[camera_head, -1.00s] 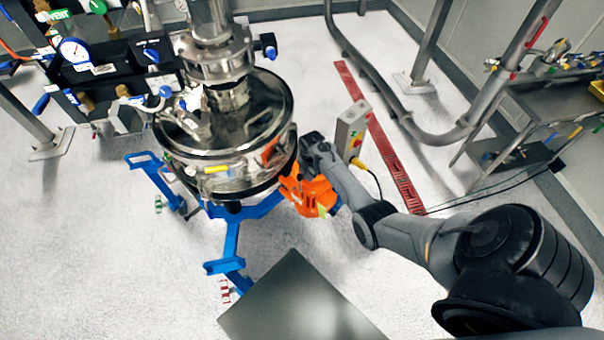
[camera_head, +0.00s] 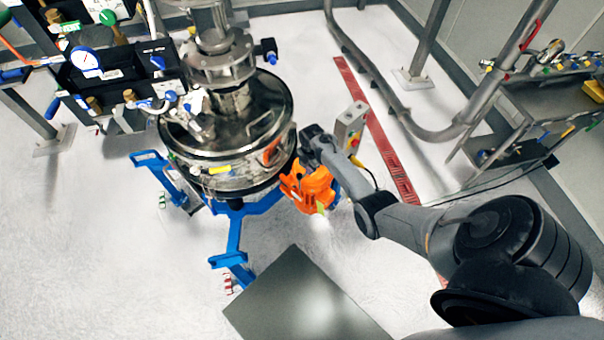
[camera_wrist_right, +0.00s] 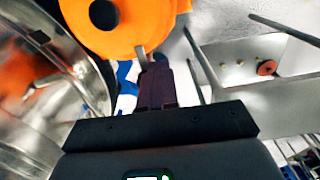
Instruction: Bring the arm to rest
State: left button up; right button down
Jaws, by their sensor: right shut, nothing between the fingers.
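My right arm reaches in from the right in the head view, and its dark gripper (camera_head: 312,142) is close beside the right side of the round steel sifter (camera_head: 228,130). An orange part (camera_head: 308,188) sits at the sifter's lower right, just below the gripper. In the right wrist view the fingers (camera_wrist_right: 153,72) are together and empty, pointing towards the orange part (camera_wrist_right: 110,25). I cannot tell whether the fingertips touch it. The shiny sifter wall (camera_wrist_right: 85,70) fills the left of that view. My left gripper is not in view.
A blue stand (camera_head: 235,235) carries the sifter. A grey switch box (camera_head: 350,125) on a post stands just right of the gripper. A gauge panel (camera_head: 115,80) is at the upper left. A steel cart (camera_head: 540,125) is at the right. Open white floor lies at lower left.

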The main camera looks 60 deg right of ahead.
jog(key=shift+r, duration=0.1)
dwell(0.4)
jog(key=s+a+f+n+g+h, duration=0.1)
jog(key=s+a+f, duration=0.3)
jog(key=s, duration=0.6)
jog(key=s+a+f+n+g+h, duration=0.1)
jog(key=s+a+f+g, duration=0.15)
jog(key=s+f, duration=0.45)
jog(key=s+a+r+m+t, duration=0.25)
jog(key=a+r, duration=0.35)
jog(key=a, duration=0.3)
jog(key=s+a+r+m+t, duration=0.1)
jog(key=s+a+r, duration=0.2)
jog(key=a+r, duration=0.4)
jog(key=w+a+r+m+t+y, duration=0.1)
jog(key=a+r+m, duration=0.4)
jog(key=r, duration=0.3)
jog(key=w+a+r+m+t+y, duration=0.1)
jog(key=w+a+r+m+t, duration=0.1)
jog(key=a+r+m, duration=0.3)
notch_tip(320, 180, up, 3)
jog(key=shift+r+m+t, duration=0.1)
jog(key=shift+m+t, duration=0.2)
jog(key=shift+m, duration=0.55)
jog(key=shift+w, duration=0.1)
